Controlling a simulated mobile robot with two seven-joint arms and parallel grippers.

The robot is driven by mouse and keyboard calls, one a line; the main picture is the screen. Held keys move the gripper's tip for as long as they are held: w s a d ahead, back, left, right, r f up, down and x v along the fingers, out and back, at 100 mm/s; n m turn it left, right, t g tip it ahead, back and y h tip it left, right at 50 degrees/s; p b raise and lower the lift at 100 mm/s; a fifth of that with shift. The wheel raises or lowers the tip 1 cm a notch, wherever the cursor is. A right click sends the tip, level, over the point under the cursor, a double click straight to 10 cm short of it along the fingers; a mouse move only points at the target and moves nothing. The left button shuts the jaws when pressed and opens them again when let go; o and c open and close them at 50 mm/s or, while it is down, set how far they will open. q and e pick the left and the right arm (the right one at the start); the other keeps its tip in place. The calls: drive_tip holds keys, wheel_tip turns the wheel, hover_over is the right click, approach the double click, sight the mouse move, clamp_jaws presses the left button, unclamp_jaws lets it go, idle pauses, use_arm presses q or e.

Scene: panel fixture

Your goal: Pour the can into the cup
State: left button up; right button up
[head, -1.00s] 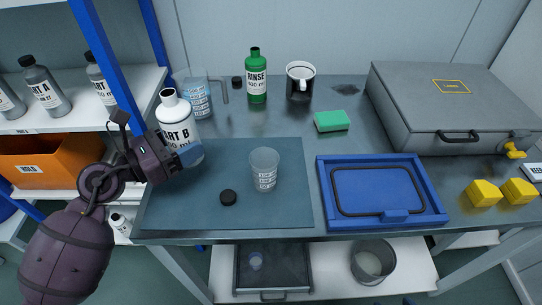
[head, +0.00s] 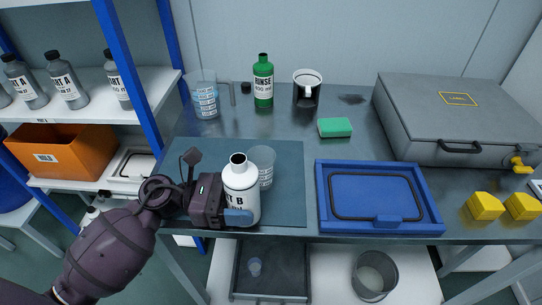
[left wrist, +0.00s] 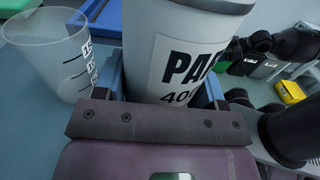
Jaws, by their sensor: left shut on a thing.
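The can is a white PART B bottle (head: 241,186) with an open, uncapped mouth. My left gripper (head: 238,215) is shut on its lower body and holds it near upright. In the left wrist view the bottle (left wrist: 188,60) stands between the fingers. The cup is a clear graduated beaker (head: 263,161) on the dark mat, just behind and right of the bottle, partly hidden by it. In the left wrist view the cup (left wrist: 50,55) is left of the bottle, upright, with no liquid clearly visible.
A blue tray (head: 323,205) lies right of the mat (head: 290,195). A clear jug (head: 205,100), a green RINSE bottle (head: 263,85), a dark mug (head: 306,92) and a green sponge (head: 335,127) stand behind. A grey case (head: 440,110) fills the back right.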

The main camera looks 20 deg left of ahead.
use_arm(q)
drive_tip(key=shift+r, duration=0.15)
use_arm(e)
drive_tip(key=shift+w+r, duration=0.1)
drive_tip(key=shift+w, duration=0.05)
use_arm(q)
drive_tip(key=shift+r+p, duration=0.25)
drive_tip(key=shift+p, duration=0.15)
drive_tip(key=shift+r+n+p, duration=0.25)
drive_tip(key=shift+n+p, duration=0.55)
drive_tip(key=shift+p, duration=0.05)
drive_tip(key=shift+s+n+y+p, duration=0.1)
drive_tip(key=shift+n+y+p, duration=0.25)
drive_tip(key=shift+p, duration=0.2)
drive_tip(key=shift+r+n+g+y+p, duration=0.1)
drive_tip(key=shift+n+g+y+p, duration=0.2)
drive_tip(key=shift+n+p, duration=1.45)
drive_tip(key=shift+p, duration=0.3)
drive_tip(key=shift+f+n+g, duration=0.35)
drive_tip(key=shift+n+g, duration=0.05)
drive_tip(key=shift+r+p, duration=0.2)
drive_tip(key=shift+p, duration=0.35)
use_arm(e)
wheel_tip(320, 180, up, 8)
drive_tip(key=t, duration=0.1)
drive_tip(key=shift+d+f, duration=0.15)
drive_tip(key=shift+f, duration=0.1)
